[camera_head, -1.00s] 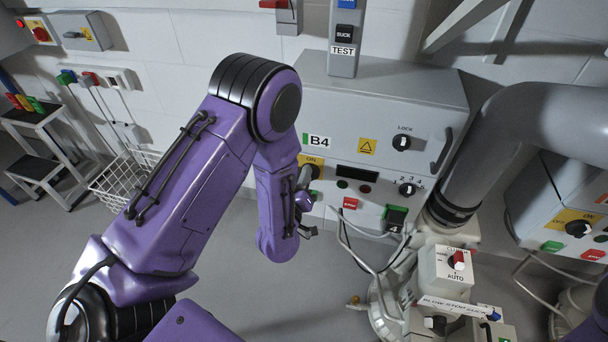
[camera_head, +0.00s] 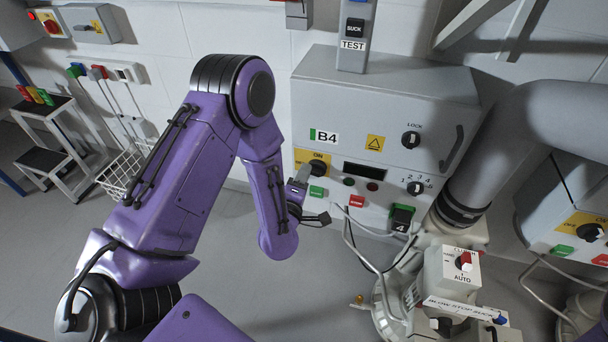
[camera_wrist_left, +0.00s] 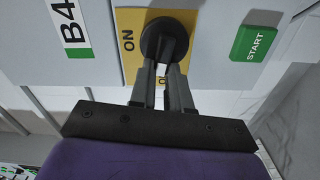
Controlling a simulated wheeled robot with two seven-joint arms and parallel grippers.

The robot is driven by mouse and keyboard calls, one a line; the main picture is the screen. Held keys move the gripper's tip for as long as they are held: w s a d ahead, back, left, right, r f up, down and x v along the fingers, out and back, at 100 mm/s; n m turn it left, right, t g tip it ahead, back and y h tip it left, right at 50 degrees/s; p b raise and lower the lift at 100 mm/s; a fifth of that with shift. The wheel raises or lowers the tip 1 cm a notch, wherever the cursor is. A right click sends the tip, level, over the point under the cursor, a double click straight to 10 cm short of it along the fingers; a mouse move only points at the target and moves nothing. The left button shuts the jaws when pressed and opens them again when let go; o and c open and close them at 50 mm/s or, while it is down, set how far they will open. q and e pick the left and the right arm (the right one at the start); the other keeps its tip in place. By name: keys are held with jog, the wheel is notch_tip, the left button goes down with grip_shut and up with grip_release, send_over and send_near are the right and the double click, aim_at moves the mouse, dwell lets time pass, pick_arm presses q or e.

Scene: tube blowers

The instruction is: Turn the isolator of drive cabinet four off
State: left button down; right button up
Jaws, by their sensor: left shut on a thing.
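The isolator of the cabinet marked B4 is a round black knob (camera_head: 318,167) on a yellow plate marked ON. It also shows in the left wrist view (camera_wrist_left: 165,38), with the rest of the plate's lettering partly hidden by the fingers. My left gripper (camera_head: 306,174) reaches the knob from the lower left. In the left wrist view its two grey fingers (camera_wrist_left: 164,75) are closed in on the knob's grip, which lies between their tips. The knob's exact angle is hard to tell. My right gripper is not in view.
Beside the isolator are a green START button (camera_wrist_left: 254,43) and a red button (camera_head: 356,201). A LOCK knob (camera_head: 411,139) and a numbered selector (camera_head: 416,188) sit to the right. A loose cable hangs below. Open floor lies at the lower left.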

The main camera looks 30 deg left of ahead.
pick_arm(q)
jog(key=shift+f+n, duration=0.25)
jog(key=shift+n, duration=0.55)
jog(key=c, duration=1.1)
grip_release()
jog(key=b+v, duration=0.1)
jog(key=v, duration=0.9)
jog(key=shift+s, duration=0.3)
